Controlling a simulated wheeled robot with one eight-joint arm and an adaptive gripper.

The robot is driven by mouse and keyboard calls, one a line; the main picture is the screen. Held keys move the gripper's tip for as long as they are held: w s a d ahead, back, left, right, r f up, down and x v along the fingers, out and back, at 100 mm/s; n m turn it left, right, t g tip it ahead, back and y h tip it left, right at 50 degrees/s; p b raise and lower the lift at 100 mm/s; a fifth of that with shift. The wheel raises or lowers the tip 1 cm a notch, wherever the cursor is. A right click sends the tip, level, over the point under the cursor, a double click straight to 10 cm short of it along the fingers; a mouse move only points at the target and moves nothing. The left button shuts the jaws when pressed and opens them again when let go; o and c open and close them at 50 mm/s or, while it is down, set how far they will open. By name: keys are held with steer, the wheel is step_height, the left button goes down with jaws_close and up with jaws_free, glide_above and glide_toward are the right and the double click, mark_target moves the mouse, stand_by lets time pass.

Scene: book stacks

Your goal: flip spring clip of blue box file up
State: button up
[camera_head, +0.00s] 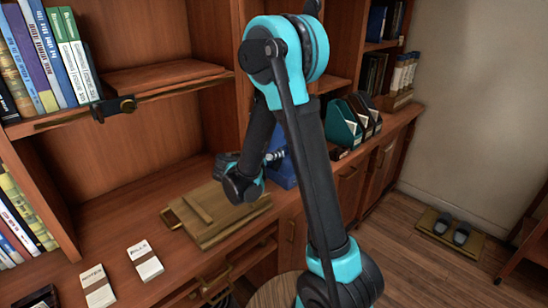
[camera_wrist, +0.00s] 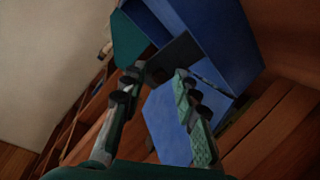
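The blue box file (camera_head: 283,172) stands on the wooden counter, mostly hidden behind my arm in the head view. In the wrist view its blue walls (camera_wrist: 225,40) fill the upper right, and another blue panel (camera_wrist: 165,125) shows lower down between my fingers. A dark grey flat piece (camera_wrist: 178,55) lies against the blue, just beyond the fingertips; I cannot tell for sure whether it is the spring clip. My gripper (camera_wrist: 156,78) is open, its two fingers apart with nothing clearly held between them. In the head view the gripper (camera_head: 274,155) is small and partly hidden, at the box file.
A wooden case (camera_head: 215,215) lies on the counter left of the box file. Dark teal file holders (camera_head: 343,122) stand to the right. White card stacks (camera_head: 145,262) lie at the front left. Shelves with books (camera_head: 45,55) rise at the left.

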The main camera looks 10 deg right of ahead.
stand_by(0.3)
steer(key=v, duration=1.2)
